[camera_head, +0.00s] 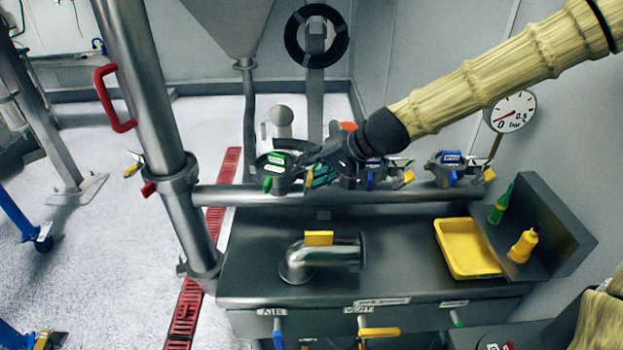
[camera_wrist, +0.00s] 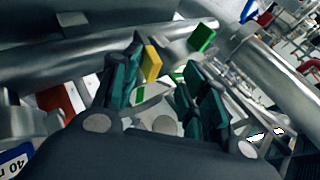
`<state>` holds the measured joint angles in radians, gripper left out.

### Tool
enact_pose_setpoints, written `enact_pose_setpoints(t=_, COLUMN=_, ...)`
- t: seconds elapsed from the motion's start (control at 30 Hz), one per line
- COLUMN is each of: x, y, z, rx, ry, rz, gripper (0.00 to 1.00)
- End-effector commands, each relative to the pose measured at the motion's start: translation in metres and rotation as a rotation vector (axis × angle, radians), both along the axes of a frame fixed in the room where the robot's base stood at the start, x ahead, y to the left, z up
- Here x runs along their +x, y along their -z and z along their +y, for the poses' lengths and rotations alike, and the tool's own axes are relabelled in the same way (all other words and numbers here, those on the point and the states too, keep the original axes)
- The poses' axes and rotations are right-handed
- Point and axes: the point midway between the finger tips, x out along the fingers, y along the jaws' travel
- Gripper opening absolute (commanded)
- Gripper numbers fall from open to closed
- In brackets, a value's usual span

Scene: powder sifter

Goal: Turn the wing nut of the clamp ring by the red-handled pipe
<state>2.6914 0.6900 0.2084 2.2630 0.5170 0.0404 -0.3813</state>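The red-handled pipe (camera_head: 150,95) stands at the left of the head view, its red handle (camera_head: 108,98) facing left. A clamp ring (camera_head: 178,178) circles it below the handle, with a small yellow-and-green piece (camera_head: 134,164) at its left side and a red piece (camera_head: 148,189) below that. My gripper (camera_head: 312,172) is right of this ring, by the green-labelled fitting (camera_head: 277,160) on the horizontal pipe. In the wrist view my gripper (camera_wrist: 165,85) is open, its dark teal fingers apart. A yellow tab (camera_wrist: 152,63) shows near the left finger; contact is unclear. A red handle (camera_wrist: 310,66) shows at the right edge.
Blue-labelled fittings (camera_head: 450,160) follow along the horizontal pipe (camera_head: 400,198). Below, a steel bench (camera_head: 400,265) holds a pipe elbow (camera_head: 300,262), a yellow tray (camera_head: 468,248) and two bottles. A hopper (camera_head: 230,25) hangs behind.

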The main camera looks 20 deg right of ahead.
Motion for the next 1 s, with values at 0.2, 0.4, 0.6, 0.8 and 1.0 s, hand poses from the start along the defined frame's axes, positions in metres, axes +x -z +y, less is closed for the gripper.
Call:
enact_pose_setpoints(t=0.2, x=0.003, y=-0.035, z=0.001, rx=-0.001, ry=-0.001, rz=-0.013, gripper=0.29)
enact_pose_setpoints(t=0.4, x=0.003, y=-0.052, z=0.0, rx=-0.001, ry=0.0, rz=-0.011, gripper=0.29)
enact_pose_setpoints(t=0.6, x=0.003, y=-0.058, z=0.0, rx=0.001, ry=0.0, rz=-0.009, gripper=0.29)
enact_pose_setpoints(t=0.8, x=0.003, y=-0.058, z=0.0, rx=0.0, ry=0.001, rz=-0.008, gripper=0.29)
enact_pose_setpoints(t=1.0, x=0.01, y=-0.061, z=0.003, rx=-0.018, ry=0.007, rz=-0.028, gripper=0.29)
